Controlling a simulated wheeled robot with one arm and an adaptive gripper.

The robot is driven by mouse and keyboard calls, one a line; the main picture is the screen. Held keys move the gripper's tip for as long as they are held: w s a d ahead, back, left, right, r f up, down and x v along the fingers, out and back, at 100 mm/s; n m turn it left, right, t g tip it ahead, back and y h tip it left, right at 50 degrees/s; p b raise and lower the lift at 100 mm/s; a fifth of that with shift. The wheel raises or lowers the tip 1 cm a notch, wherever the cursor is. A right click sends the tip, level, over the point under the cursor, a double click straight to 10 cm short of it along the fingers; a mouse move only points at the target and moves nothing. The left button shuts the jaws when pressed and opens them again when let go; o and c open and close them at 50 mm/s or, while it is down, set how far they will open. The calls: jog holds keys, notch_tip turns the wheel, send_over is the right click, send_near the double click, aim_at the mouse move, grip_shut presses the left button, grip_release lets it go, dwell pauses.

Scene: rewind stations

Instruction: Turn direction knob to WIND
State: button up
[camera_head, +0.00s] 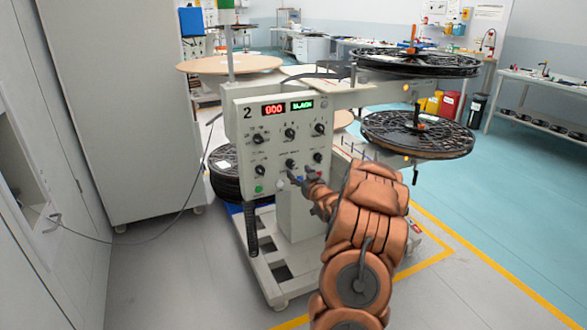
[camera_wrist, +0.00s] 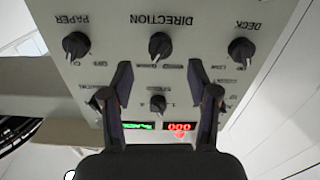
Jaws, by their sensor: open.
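The direction knob (camera_wrist: 160,45) is a black round knob in the middle of its row on the grey control panel (camera_wrist: 200,20). The panel appears upside down in the wrist view. In the head view the direction knob (camera_head: 290,163) sits just above my fingertips. My gripper (camera_head: 295,180) is open and empty in front of the lower panel. In the wrist view my fingers (camera_wrist: 159,72) are spread, and the knob shows between and beyond their tips, with no visible contact. I cannot read which marking the knob points to.
The deck knob (camera_wrist: 241,49) and paper knob (camera_wrist: 75,44) flank the direction knob. Another knob (camera_wrist: 158,104) shows between my fingers, near the red display (camera_wrist: 180,127) reading 000. A film reel (camera_head: 418,135) projects right of the station. Floor at right is clear.

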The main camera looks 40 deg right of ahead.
aim_at(292, 166)
jog(key=shift+x, duration=2.6)
jog(key=shift+c, duration=0.5)
grip_shut()
